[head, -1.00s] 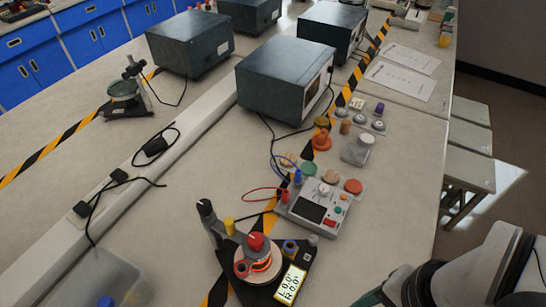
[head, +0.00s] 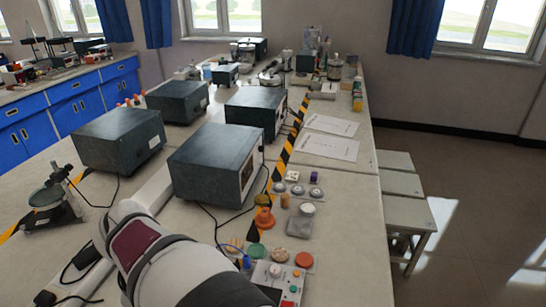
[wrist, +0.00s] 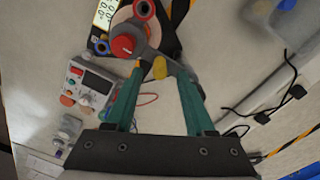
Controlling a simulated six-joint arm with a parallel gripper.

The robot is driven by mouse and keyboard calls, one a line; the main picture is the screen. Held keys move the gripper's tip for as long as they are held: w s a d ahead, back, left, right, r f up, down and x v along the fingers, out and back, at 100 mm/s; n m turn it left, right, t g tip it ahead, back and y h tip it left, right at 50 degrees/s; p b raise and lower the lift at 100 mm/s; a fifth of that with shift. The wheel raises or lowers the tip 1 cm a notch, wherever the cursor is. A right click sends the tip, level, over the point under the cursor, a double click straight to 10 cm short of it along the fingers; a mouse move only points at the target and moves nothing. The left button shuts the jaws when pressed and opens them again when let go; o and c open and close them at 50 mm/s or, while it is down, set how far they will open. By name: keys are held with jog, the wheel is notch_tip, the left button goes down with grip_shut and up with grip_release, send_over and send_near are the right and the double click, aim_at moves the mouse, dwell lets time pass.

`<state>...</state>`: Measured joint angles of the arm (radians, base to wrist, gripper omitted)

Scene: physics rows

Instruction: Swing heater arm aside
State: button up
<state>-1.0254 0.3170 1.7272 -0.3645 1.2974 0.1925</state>
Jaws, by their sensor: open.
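The heater device shows in the wrist view, at the top, with a red knob (wrist: 123,45) on its grey heater arm (wrist: 150,57). A yellow-orange part (wrist: 160,69) lies along the arm, close to the fingertips. My gripper (wrist: 160,73) is open, its two teal fingers apart on either side of that part. I cannot tell whether they touch it. A lit display (wrist: 104,14) is at the device's edge. The device is out of the head view, where my white arm fills the lower left.
A control box with buttons (wrist: 90,83) stands left of the gripper in the wrist view, with a red cable by it. Black cables (wrist: 262,112) lie to the right. Dark box units (head: 215,160) stand further along the bench.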

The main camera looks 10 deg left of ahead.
jog(key=shift+f, duration=1.6)
grip_shut()
